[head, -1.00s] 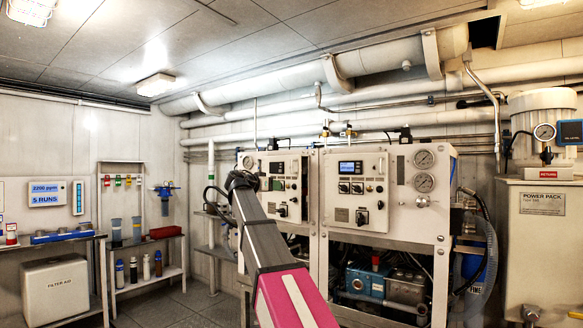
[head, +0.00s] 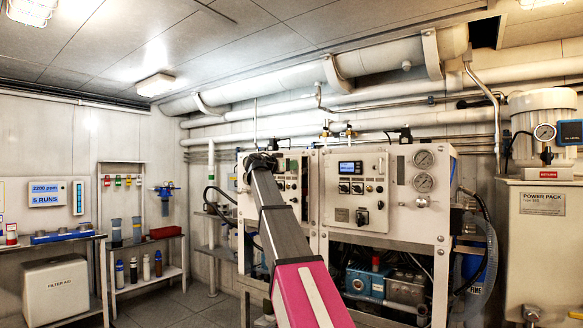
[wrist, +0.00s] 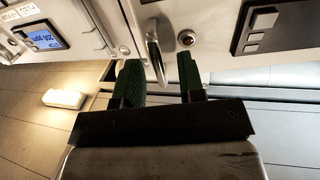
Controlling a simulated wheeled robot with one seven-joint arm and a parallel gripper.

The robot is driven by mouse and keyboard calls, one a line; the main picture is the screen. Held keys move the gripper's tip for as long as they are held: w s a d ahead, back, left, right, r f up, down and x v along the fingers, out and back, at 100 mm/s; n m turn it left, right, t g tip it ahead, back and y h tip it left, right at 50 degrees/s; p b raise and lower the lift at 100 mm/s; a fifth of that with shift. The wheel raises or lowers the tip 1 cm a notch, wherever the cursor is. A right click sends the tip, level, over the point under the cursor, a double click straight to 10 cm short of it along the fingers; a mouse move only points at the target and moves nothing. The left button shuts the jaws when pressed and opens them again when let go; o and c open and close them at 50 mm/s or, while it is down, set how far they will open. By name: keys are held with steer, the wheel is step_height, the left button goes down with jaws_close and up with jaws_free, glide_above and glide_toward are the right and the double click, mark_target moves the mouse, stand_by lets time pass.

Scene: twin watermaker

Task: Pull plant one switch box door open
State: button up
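Two pale switch boxes stand side by side in the head view, a left one (head: 293,185) and a right one (head: 357,188) with a blue display. I cannot read which is plant one. My arm reaches to the left box and covers part of its front. In the wrist view my gripper (wrist: 160,80) is open, its two green fingers apart. A silver handle (wrist: 153,48) on a pale panel stands between and just ahead of the fingers. Its lower end reaches into the gap. I see no clear contact. My gripper's fingers are hidden in the head view.
A red-centred round button (wrist: 187,39) sits beside the handle, and a black control plate (wrist: 262,28) lies to its right. Pumps and hoses fill the frame under the right box. A power pack (head: 541,225) stands at right, shelves (head: 143,272) at left.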

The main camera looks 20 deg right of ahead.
steer(key=shift+w+d, duration=0.35)
steer(key=shift+d, duration=0.25)
jaws_close()
steer(key=shift+s+a, duration=0.1)
